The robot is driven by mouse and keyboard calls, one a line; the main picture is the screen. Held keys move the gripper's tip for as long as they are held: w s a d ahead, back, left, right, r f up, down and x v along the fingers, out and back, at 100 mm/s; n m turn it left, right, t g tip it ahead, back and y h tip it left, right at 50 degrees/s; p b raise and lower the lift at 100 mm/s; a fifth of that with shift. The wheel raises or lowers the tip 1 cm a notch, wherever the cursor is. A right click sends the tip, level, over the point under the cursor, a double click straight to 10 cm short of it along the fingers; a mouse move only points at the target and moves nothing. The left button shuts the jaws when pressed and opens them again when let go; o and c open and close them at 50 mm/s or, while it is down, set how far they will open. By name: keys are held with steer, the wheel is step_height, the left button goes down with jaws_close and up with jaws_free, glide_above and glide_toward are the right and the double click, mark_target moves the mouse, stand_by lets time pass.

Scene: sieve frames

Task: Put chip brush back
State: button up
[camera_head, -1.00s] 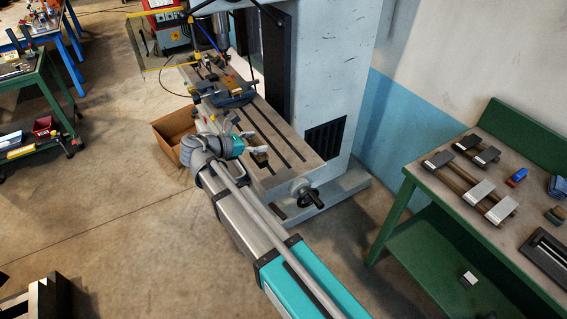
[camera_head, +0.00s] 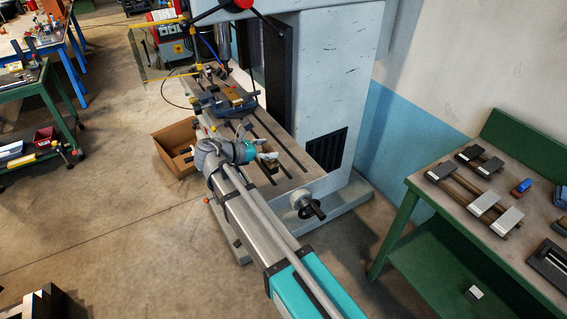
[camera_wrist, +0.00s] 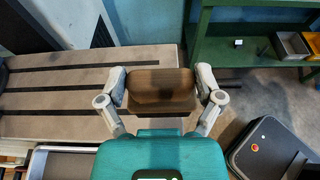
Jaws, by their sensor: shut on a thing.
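My gripper (camera_wrist: 161,90) is shut on a brown block-like thing, apparently the chip brush (camera_wrist: 160,86), in the wrist view. It lies crosswise between the two fingers, with a darker lower part. In the camera_head view my gripper (camera_head: 268,156) is over the near end of the grey slotted machine table (camera_head: 288,172). The held brush is mostly hidden there. The slotted table also shows at the left of the wrist view (camera_wrist: 60,127). I cannot tell whether the brush touches the table.
A vise (camera_head: 222,102) is on the machine table, with a handwheel (camera_head: 308,204) at its near end. A cardboard box (camera_head: 172,150) stands to the left on the floor. A green workbench (camera_head: 455,205) with several tools stands at the right.

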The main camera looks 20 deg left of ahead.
steer(key=w+d+f+b, duration=0.2)
steer(key=w+f+b, duration=0.4)
steer(key=w, duration=0.1)
steer(key=shift+w+d+f, duration=0.15)
steer(key=shift+w+f, duration=0.25)
steer(key=shift+w+d+f+b, duration=0.1)
steer(key=shift+w+f+b, duration=0.1)
steer(key=shift+f+b, duration=0.85)
steer(key=shift+w+f+b, duration=0.15)
steer(key=shift+f+b, duration=0.8)
steer(key=shift+b, duration=0.1)
steer(key=shift+f, duration=0.1)
steer(key=o, duration=0.9)
steer(key=shift+o, duration=0.2)
steer(key=shift+r, duration=0.2)
